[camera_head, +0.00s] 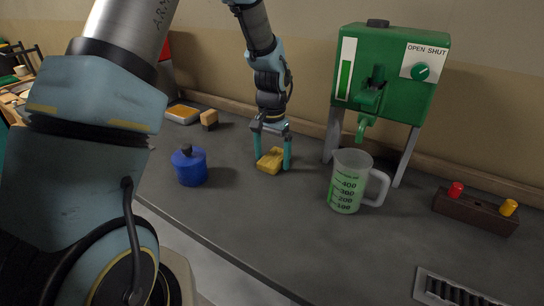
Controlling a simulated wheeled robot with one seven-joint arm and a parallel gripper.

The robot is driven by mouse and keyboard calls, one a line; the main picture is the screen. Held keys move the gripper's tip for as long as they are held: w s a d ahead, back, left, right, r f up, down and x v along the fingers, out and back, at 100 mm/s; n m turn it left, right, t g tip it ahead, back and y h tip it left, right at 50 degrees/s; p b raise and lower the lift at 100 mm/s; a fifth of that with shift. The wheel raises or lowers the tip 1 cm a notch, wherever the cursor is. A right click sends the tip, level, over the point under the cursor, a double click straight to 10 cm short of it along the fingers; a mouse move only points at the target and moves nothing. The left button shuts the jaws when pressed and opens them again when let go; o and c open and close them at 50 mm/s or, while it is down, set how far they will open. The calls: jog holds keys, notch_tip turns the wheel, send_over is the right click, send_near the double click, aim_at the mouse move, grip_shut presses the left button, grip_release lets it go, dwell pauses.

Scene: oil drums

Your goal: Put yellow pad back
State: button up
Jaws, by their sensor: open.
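The yellow pad (270,161) lies on the dark grey counter in the middle of the head view. My gripper (272,158) points down over it, with one finger at its left and one at its right. The fingers are apart, and I cannot tell whether either touches the pad. A pale shallow tray (182,114) with an orange-yellow inside sits at the back left. A small tan block with a dark base (209,118) stands just right of the tray.
A blue lidded pot (189,167) stands left of my gripper. To the right are a measuring jug (346,187) with green liquid, a green dispenser on legs (390,72), a brown block with red and yellow knobs (475,211) and a vent (450,290). The front counter is clear.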

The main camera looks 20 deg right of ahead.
aim_at(272, 159)
notch_tip(272, 159, up, 12)
jog(key=b, duration=0.2)
jog(key=s+a+f+n, duration=0.1)
jog(key=s+a+n, duration=0.1)
jog(key=a, duration=0.7)
jog(key=s+a+f+n+t, duration=0.1)
jog(key=s+a+n, duration=0.2)
jog(key=a, duration=0.7)
jog(key=s+a+f+n, duration=0.1)
jog(key=a+n, duration=0.3)
jog(key=a, duration=0.5)
jog(key=shift+s+a+t, duration=0.25)
jog(key=shift+s+t, duration=0.05)
jog(key=shift+s, duration=0.5)
jog(key=shift+f, duration=0.1)
